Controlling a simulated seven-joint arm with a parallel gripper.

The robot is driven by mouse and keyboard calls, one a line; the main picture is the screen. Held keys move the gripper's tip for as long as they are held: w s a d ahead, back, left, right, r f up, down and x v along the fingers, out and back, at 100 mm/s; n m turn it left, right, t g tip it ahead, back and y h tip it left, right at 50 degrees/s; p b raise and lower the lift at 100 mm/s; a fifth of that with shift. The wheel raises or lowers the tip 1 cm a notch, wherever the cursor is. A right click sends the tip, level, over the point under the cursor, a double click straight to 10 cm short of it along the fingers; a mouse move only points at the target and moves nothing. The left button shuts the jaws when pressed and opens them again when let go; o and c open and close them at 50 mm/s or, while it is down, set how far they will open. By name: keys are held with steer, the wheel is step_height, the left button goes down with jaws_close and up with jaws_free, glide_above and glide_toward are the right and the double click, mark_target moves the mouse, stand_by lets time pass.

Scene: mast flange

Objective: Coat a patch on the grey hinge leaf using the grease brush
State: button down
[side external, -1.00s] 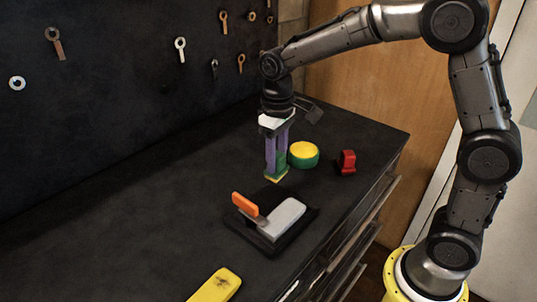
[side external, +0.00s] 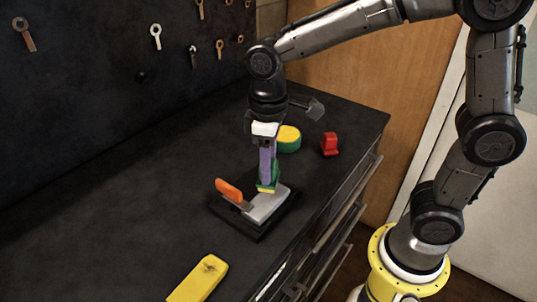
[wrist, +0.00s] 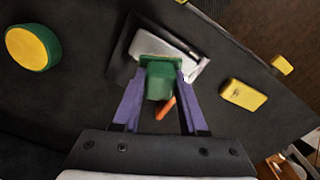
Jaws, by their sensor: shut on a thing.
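The grey hinge leaf (side external: 262,210) lies flat on a black base, with an orange-handled clamp (side external: 229,190) at its left side. In the wrist view the pale leaf (wrist: 149,45) shows beyond the brush, which hides part of it. My gripper (side external: 267,176) has purple fingers shut on the green grease brush (wrist: 160,82). The brush points down, and its yellow tip (side external: 266,189) is at the far end of the leaf. I cannot tell whether the tip touches the surface. No coated patch can be made out.
A round green tin with a yellow top (side external: 289,139) and a red block-like object (side external: 330,144) stand behind the base. A yellow block with a dark mark (side external: 197,280) lies at the front. The left of the dark bench is clear.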

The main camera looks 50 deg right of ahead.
steer(key=shift+f, duration=0.85)
steer(key=shift+d+f, duration=0.3)
steer(key=shift+f, duration=0.3)
steer(key=shift+d+f, duration=0.3)
steer(key=shift+f, duration=0.3)
steer(key=shift+d+f, duration=0.15)
steer(key=shift+d, duration=2.1)
steer(key=shift+a, duration=2.95)
steer(key=shift+r, duration=4.15)
steer(key=shift+s, duration=0.1)
